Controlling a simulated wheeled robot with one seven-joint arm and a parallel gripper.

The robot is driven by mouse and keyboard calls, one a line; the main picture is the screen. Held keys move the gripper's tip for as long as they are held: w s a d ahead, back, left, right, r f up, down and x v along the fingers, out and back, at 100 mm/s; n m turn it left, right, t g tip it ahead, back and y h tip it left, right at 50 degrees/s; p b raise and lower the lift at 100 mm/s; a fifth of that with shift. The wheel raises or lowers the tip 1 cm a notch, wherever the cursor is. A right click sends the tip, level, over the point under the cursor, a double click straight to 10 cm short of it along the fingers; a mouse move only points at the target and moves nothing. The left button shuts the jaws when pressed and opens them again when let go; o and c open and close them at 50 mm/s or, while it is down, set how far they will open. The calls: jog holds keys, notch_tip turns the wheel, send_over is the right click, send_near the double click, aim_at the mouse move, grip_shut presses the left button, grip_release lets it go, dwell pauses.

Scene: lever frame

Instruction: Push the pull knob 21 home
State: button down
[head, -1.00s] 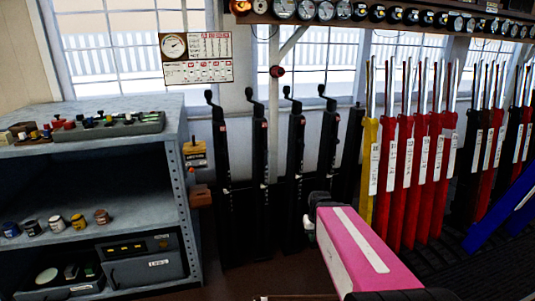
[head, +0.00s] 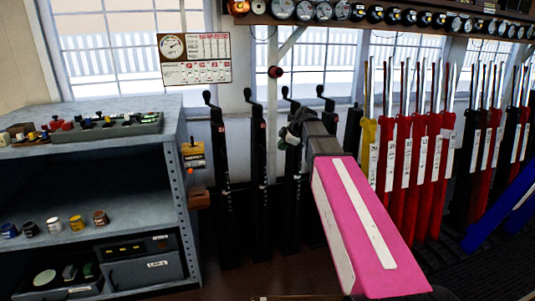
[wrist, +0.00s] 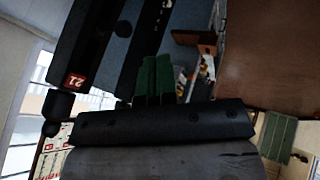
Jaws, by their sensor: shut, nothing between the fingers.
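Several black posts with bent knobs on top stand in a row in the head view. In the wrist view the nearest black post carries a red plate reading 21, and its black pull knob 21 (wrist: 58,104) juts out at the lower left. The head view is too small for me to read which post is 21. My gripper (head: 291,138) is in front of the upper part of the third post from the left. Its green fingers (wrist: 155,80) are together and empty, to the right of post 21 in the wrist view. I cannot tell whether they touch anything.
A grey shelf unit (head: 85,180) with small jars stands at the left. Yellow and red levers (head: 402,165) stand close at the right of my arm. A row of round dials (head: 330,11) hangs above. A chart (head: 194,59) hangs at the window.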

aim_at(265, 150)
jog(key=w+a+f, duration=0.6)
jog(key=w, duration=0.1)
jog(key=shift+w+a+f+n, duration=0.2)
jog(key=shift+w+f+n, duration=0.2)
dwell(0.4)
jog(key=w, duration=0.1)
jog(key=w+a, duration=0.1)
jog(key=w, duration=0.1)
jog(key=shift+d, duration=0.1)
